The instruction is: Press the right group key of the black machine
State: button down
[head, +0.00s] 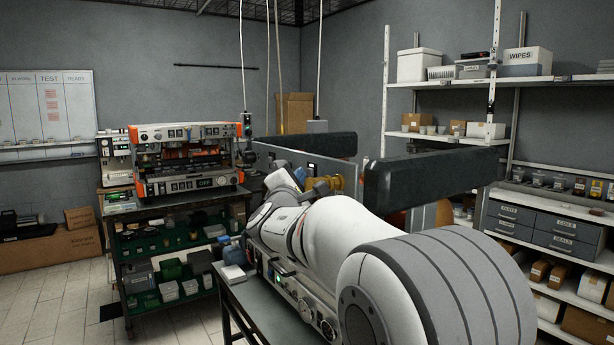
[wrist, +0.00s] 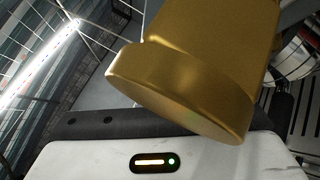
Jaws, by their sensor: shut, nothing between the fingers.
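In the head view my white and grey arm fills the right foreground and reaches toward a machine on the near bench. A long black part (head: 430,178) of this machine shows beyond the arm. My gripper (head: 318,187) is small at the arm's far end, shut with nothing in it; its fingertips are hard to make out. A gold cylinder (head: 338,183) stands just beyond it. In the wrist view a gold cylinder (wrist: 190,85) fills the middle, very close. A white panel (wrist: 215,160) with a lit green indicator lies below it. The right group key cannot be made out.
An orange-ended machine (head: 185,160) with an OFF display stands on a separate bench at the left. Green bins sit below it. Shelves (head: 500,78) with boxes and drawers line the right wall.

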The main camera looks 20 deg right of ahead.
jog(key=shift+s+a, duration=0.1)
jog(key=shift+a, duration=0.15)
jog(key=a, duration=0.1)
jog(key=s+a, duration=0.1)
jog(key=a, duration=0.1)
jog(key=a+b, duration=0.1)
jog(key=shift+s+a, duration=0.3)
jog(key=shift+a, duration=0.1)
jog(key=shift+d, duration=0.1)
dwell(0.5)
jog(key=s+d+f+m+g, duration=0.5)
jog(key=s+f, duration=0.3)
jog(key=s, duration=0.1)
jog(key=s+d+f+m+g, duration=0.5)
jog(key=s+f+m, duration=0.1)
jog(key=s+f, duration=0.25)
jog(key=s+a+f+m+g+y, duration=0.2)
jog(key=s+a+f+m+y, duration=0.2)
jog(key=s+f, duration=0.3)
jog(key=s+a+f+m+g+y, duration=0.3)
jog(key=s+a+f+y, duration=0.2)
jog(key=s+f, duration=0.3)
jog(key=s, duration=0.4)
jog(key=shift+m+y, duration=0.3)
jog(key=shift+m, duration=0.1)
